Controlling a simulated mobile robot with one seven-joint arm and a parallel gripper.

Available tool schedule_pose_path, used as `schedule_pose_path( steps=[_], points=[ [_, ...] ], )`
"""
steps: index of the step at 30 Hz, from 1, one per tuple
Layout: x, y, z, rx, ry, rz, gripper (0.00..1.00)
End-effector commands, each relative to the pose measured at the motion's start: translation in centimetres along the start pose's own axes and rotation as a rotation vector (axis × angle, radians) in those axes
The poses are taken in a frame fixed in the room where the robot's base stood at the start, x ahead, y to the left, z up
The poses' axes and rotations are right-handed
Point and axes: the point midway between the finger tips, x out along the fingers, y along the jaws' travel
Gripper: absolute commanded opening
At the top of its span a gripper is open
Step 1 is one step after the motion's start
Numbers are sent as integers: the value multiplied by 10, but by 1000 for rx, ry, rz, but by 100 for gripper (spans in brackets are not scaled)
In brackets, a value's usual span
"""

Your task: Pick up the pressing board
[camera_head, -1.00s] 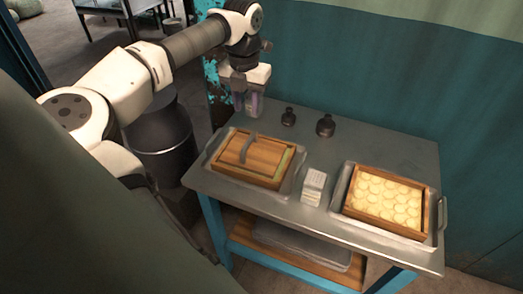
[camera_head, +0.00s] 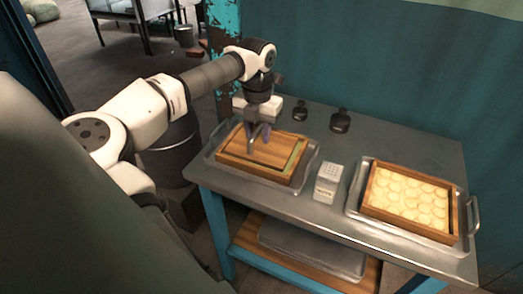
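The pressing board is a brown wooden board (camera_head: 278,151) with a grey handle, lying inside a wooden frame on a metal tray (camera_head: 212,157) at the left of the table. My gripper (camera_head: 257,143) points down over the board, at its handle. The fingers hide most of the handle. Whether they are open around it or closed on it, I cannot tell. The board lies flat in the frame.
A second metal tray (camera_head: 353,209) at the right holds a wooden box of pale round pieces (camera_head: 410,197). A white box (camera_head: 328,183) stands between the trays. Two dark weights (camera_head: 340,121) stand at the back. The table (camera_head: 250,196) has a lower shelf.

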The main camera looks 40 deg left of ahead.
Motion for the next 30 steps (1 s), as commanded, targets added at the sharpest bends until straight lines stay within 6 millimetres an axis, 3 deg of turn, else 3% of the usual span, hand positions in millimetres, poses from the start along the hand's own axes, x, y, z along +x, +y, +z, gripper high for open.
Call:
schedule_pose_path(
  steps=[6, 14, 30],
  points=[
    [1, 0, 0, 0, 0, 1, 33],
    [1, 0, 0, 0, 0, 1, 0],
    [-3, 0, 0, 0, -1, 1, 0]
  ],
)
